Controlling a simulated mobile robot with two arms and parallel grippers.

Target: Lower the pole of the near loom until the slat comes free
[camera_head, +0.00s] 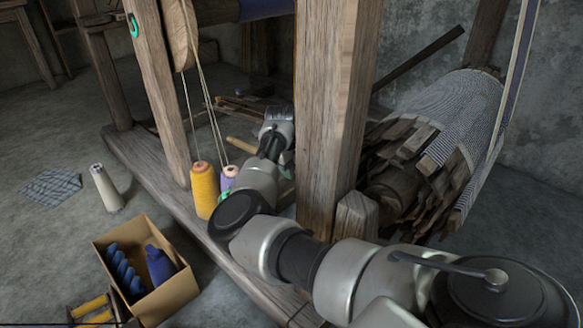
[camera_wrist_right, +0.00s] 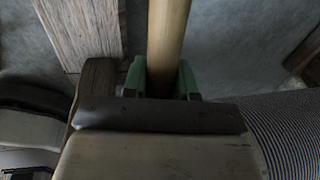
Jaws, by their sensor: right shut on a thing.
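My right arm reaches from the lower right past the thick upright post of the near loom (camera_head: 325,130). Its gripper (camera_head: 278,120) is partly seen end-on in the head view, with the fingers not clear there. In the right wrist view the gripper (camera_wrist_right: 161,82) has its green fingers shut on a round, tan wooden pole (camera_wrist_right: 168,35). The pole runs away from the fingers to the top edge of that view. I cannot tell which piece is the slat. Rough wooden slats (camera_head: 400,150) stick out of the striped cloth roll. My left gripper is not in view.
A cardboard box (camera_head: 165,297) with blue spools stands on the floor at lower left. A yellow yarn cone (camera_head: 204,190) stands by the loom's base beam (camera_head: 155,170). A pale cone (camera_head: 106,188) and a checked cloth (camera_head: 52,185) lie further left, on open floor.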

